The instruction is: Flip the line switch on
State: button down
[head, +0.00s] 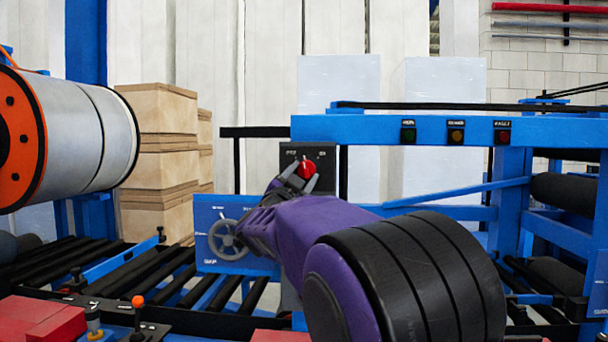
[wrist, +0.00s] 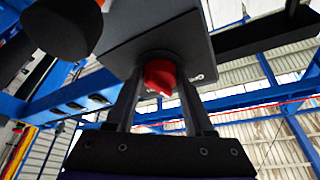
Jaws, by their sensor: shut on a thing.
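The line switch is a red rotary knob (head: 306,169) on a dark grey box (head: 322,158) in the middle of the head view. Small white labels sit above the knob, too small to read. My gripper (head: 297,175) reaches up to the knob with its fingers on either side of it. In the wrist view the red knob (wrist: 160,77) sits between the two fingers of my gripper (wrist: 158,95), against the face of the dark box (wrist: 130,45). The fingers are shut on the knob. Which way the knob points is hard to tell.
A grey handwheel (head: 226,240) on a blue panel stands left of the switch box. A blue beam (head: 400,130) with several small buttons runs to the right. A large roll (head: 85,130) hangs at the left. Black rollers (head: 120,280) lie below.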

jog(key=m, duration=0.2)
jog(key=m+g+h+p, duration=0.1)
jog(key=m, duration=0.1)
jog(key=m+g+h+p, duration=0.1)
jog(key=m, duration=0.2)
jog(key=shift+a+r, duration=0.2)
jog(key=shift+r, duration=0.15)
jog(key=m+g+p, duration=0.1)
jog(key=m, duration=0.2)
jog(key=m+g+p, duration=0.1)
jog(key=m+p, duration=0.1)
jog(key=m, duration=0.1)
jog(key=shift+r+g, duration=0.15)
jog(key=shift+g, duration=0.15)
jog(key=shift+c, duration=1.4)
grip_release()
jog(key=shift+a, duration=0.1)
jog(key=b+v, duration=0.1)
jog(key=v, duration=1.6)
jog(key=shift+s, duration=0.25)
jog(key=shift+r, duration=0.1)
